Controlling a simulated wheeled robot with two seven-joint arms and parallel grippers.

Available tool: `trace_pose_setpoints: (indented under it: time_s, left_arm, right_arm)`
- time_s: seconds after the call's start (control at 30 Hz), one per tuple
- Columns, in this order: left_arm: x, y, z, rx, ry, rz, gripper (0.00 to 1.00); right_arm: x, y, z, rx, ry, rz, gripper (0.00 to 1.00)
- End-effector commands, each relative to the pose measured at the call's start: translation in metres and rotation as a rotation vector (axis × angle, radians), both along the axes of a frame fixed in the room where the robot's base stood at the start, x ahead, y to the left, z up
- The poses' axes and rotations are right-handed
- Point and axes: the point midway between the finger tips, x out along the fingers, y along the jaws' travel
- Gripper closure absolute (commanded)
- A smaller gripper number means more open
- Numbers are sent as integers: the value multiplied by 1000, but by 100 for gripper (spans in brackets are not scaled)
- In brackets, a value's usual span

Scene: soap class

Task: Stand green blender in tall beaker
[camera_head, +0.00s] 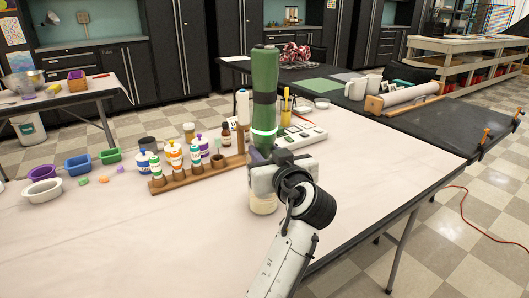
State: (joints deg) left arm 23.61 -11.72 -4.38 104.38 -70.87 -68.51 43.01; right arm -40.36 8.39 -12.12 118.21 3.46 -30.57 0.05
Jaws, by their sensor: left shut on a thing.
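The green blender (265,85) stands upright in the middle of the head view, with a dark band and a pale ring low on its body. My left gripper (262,158) is shut on the blender's lower part. A clear beaker (262,202) with cream-coloured contents stands on the table directly below the gripper. My gripper hides the beaker's upper part and the blender's lower end, so I cannot tell whether the blender's shaft is inside it. My right gripper is not in view.
A wooden rack (205,174) with several small bottles stands just left of the beaker. A white tray (300,136) and a yellow pencil cup (286,110) are behind right. Coloured bowls (78,164) sit at left. The table's front and right are clear.

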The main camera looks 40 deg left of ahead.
Motion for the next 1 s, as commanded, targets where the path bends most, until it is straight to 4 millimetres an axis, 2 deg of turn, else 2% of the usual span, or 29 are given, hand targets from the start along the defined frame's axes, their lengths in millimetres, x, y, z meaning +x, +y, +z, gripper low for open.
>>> trace_pose_setpoints:
  time_s: [0.03,0.47,0.5,0.6,1.0]
  left_arm:
    - [-1,0,-7,-7,14,2,100]
    - [0,-1,-8,-9,17,0,100]
    - [0,-1,-8,-9,17,0,64]
    - [0,-1,-8,-9,17,0,49]
    - [-1,0,-9,-10,15,2,49]
  right_arm:
    - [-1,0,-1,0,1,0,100]
    - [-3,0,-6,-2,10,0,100]
    - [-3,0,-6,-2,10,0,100]
    - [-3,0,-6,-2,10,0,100]
    - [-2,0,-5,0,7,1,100]
